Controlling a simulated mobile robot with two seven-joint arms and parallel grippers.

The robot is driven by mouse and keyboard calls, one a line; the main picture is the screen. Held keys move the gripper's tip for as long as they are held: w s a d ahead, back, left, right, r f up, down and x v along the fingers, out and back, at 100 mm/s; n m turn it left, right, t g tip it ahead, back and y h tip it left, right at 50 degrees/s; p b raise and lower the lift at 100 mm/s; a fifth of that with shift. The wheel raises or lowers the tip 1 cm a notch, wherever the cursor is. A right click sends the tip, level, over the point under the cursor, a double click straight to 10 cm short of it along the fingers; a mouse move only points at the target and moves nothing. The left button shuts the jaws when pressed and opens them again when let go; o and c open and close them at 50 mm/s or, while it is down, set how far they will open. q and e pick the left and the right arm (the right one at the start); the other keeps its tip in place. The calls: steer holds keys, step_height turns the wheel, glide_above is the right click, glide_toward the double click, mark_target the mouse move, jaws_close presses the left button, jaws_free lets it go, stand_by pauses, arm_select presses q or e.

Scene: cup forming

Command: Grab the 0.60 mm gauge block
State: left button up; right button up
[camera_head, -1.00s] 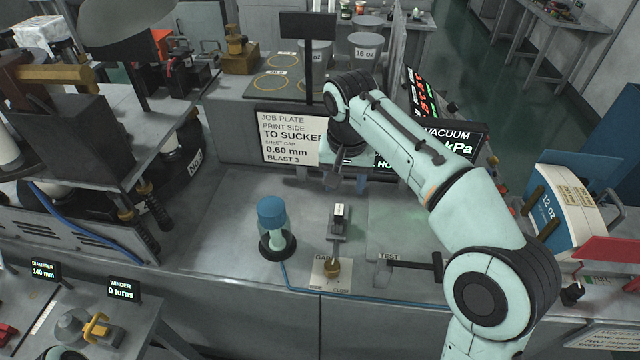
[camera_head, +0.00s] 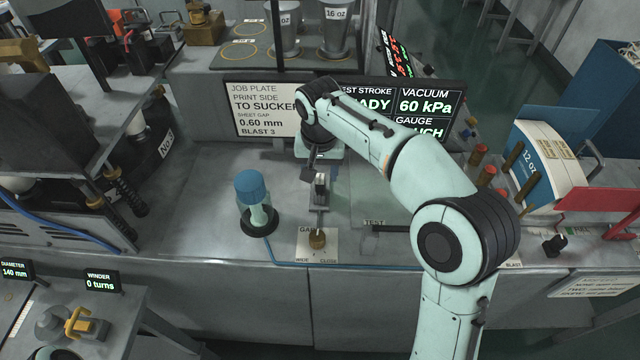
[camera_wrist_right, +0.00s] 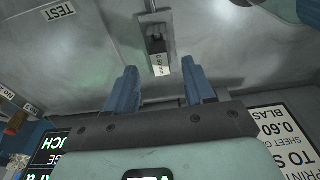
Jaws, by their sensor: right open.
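In the right wrist view the block (camera_wrist_right: 160,66) shows a label whose small print seems to read 0.60 mm. My right gripper (camera_head: 322,167) is just behind and above the block in the head view. In the right wrist view its two blue fingers (camera_wrist_right: 161,84) are apart and empty, with the block just beyond the tips, roughly centred between them. No contact shows.
A TEST lever (camera_head: 385,228) lies to the right. The job plate sign (camera_head: 262,110) and vacuum display (camera_head: 425,104) stand behind. Bare bench lies left of the jar.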

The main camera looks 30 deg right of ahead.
steer(key=shift+w+d+f, duration=0.1)
steer(key=shift+w+f, duration=0.1)
steer(key=shift+f, duration=1)
jaws_close()
steer(key=shift+r, duration=0.1)
